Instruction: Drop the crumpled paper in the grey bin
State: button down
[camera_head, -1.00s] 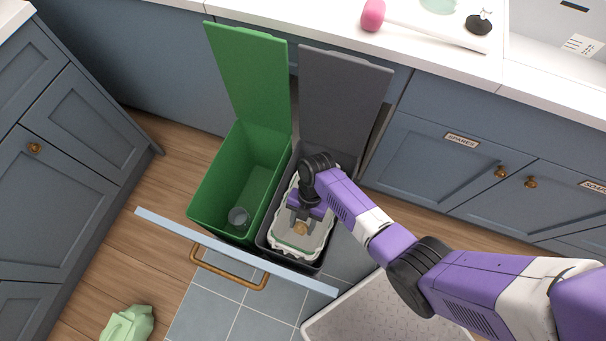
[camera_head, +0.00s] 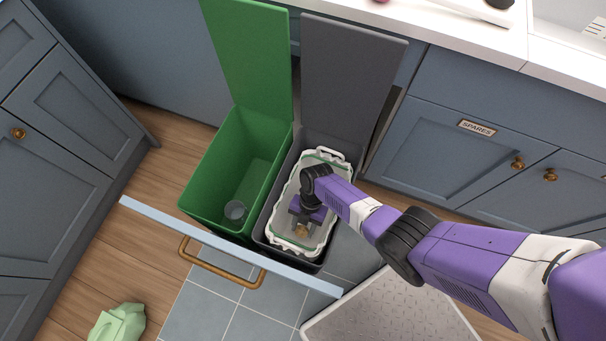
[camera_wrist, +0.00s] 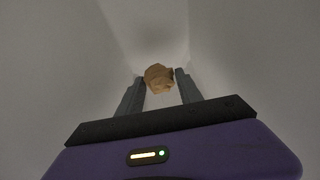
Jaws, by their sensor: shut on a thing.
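The crumpled paper (camera_wrist: 159,78) is a small tan-brown lump between my fingertips in the wrist view. In the head view the paper (camera_head: 302,231) shows just below my gripper (camera_head: 303,222). My gripper (camera_wrist: 160,88) is shut on it. The grey bin (camera_head: 263,226) stands with its lid (camera_head: 348,80) raised. It has a pale liner (camera_head: 329,163) with a wavy rim. My gripper and the paper are over or inside the bin's opening, and pale liner walls surround them in the wrist view. My wrist hides part of the bin's inside.
A green bin (camera_head: 228,150) with its lid up stands left of the grey bin and holds a small grey cup-like thing (camera_head: 235,211). A drawer front (camera_head: 225,243) runs before both. A pale green crumpled thing (camera_head: 118,323) lies on the floor. A grey mat (camera_head: 390,310) lies at the front right.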

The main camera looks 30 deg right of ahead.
jog(key=shift+f+b, duration=0.4)
jog(key=shift+b, duration=0.05)
jog(key=shift+f, duration=0.2)
jog(key=c, duration=0.8)
grip_release()
jog(key=shift+r, duration=0.1)
jog(key=shift+r+p, duration=0.6)
jog(key=shift+r, duration=0.05)
jog(key=p+v, duration=0.4)
jog(key=v, duration=0.8)
jog(key=shift+d+f+p, duration=0.1)
jog(key=shift+f+p, duration=0.05)
jog(key=shift+p, duration=0.2)
